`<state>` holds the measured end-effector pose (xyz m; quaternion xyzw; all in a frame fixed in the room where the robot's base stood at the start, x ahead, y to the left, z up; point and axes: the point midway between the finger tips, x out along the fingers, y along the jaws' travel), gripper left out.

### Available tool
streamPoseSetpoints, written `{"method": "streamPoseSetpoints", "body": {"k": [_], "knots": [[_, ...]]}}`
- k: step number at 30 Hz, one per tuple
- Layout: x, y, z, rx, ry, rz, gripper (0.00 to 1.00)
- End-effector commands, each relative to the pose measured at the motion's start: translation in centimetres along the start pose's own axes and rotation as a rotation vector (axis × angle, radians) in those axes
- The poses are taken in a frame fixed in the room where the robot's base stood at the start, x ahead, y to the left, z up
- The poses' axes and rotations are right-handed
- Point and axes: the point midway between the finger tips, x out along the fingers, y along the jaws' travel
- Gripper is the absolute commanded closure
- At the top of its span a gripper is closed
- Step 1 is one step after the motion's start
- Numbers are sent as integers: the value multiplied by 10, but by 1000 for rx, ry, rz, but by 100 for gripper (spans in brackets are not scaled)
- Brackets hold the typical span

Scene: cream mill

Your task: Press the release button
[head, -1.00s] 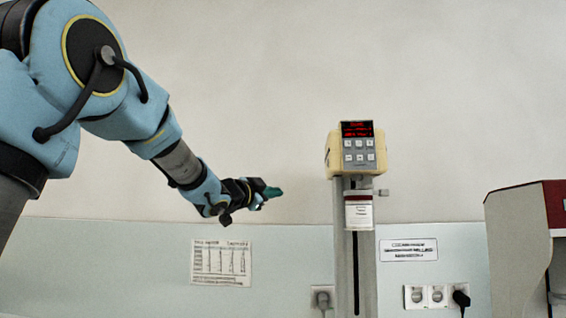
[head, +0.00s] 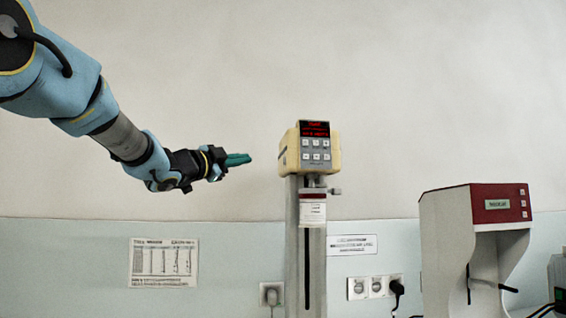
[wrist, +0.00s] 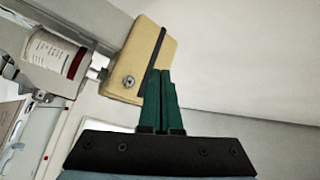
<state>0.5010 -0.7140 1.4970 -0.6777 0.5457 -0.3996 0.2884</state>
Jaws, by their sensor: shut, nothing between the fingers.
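The mill's cream head (head: 283,160) sits on top of a grey column (head: 292,240). Its front panel has a red-lit display (head: 314,129) and several small grey buttons (head: 315,149). No label that marks a release button is readable. My gripper (head: 248,158), with green fingers, is shut and empty, just left of the head at about its height, with a small gap in the head view. In the wrist view the closed fingertips (wrist: 165,73) overlap the edge of the cream head (wrist: 150,50); contact cannot be told. A round silver fitting (wrist: 128,82) shows on the head there.
Wall sockets (head: 375,287) and a printed chart (head: 163,262) are lower. The space above is clear.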

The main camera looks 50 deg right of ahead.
Motion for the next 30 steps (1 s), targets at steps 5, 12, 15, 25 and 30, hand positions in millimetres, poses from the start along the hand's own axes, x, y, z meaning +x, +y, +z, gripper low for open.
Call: {"method": "streamPoseSetpoints", "body": {"k": [5,12,15,25,30], "knots": [[18,14,-13,-2,2,2,100],[39,29,-28,-2,2,0,100],[44,33,-32,-2,1,0,100],[49,36,-35,-1,-1,0,100],[49,36,-35,-1,-1,0,100]]}}
